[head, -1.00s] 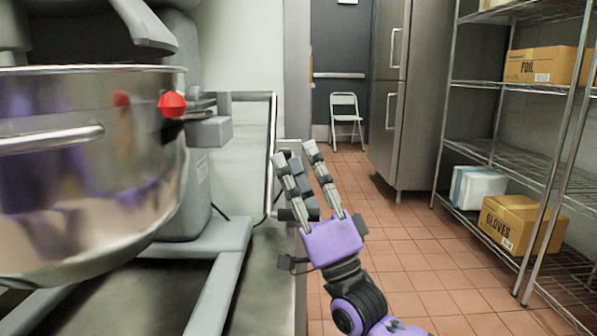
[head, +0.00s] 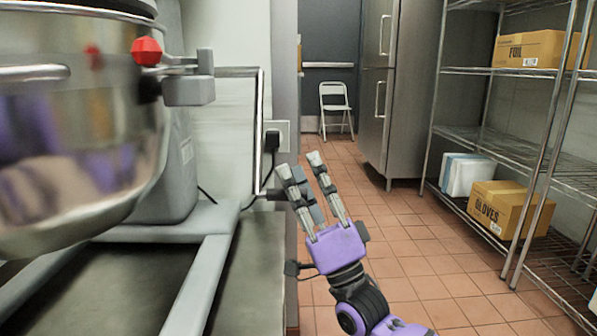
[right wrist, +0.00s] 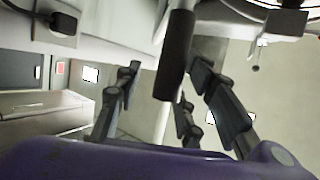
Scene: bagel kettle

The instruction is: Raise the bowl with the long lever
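The steel mixing bowl (head: 75,150) fills the left of the head view, hung on the grey mixer. The long lever (head: 260,125) runs out from the mixer's side and bends down to a dark handle (head: 276,194). My right gripper (head: 300,165) is open, its fingers pointing up, just right of the handle in the head view. In the right wrist view the dark handle (right wrist: 177,55) appears between the spread fingers; contact cannot be told. My left gripper is out of view.
A red knob (head: 146,51) sits beside the bowl rim. A wall outlet with a plugged-in cord (head: 272,140) is behind the lever. A wire shelf (head: 500,150) with boxes stands right. The tiled floor (head: 400,240) between is clear.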

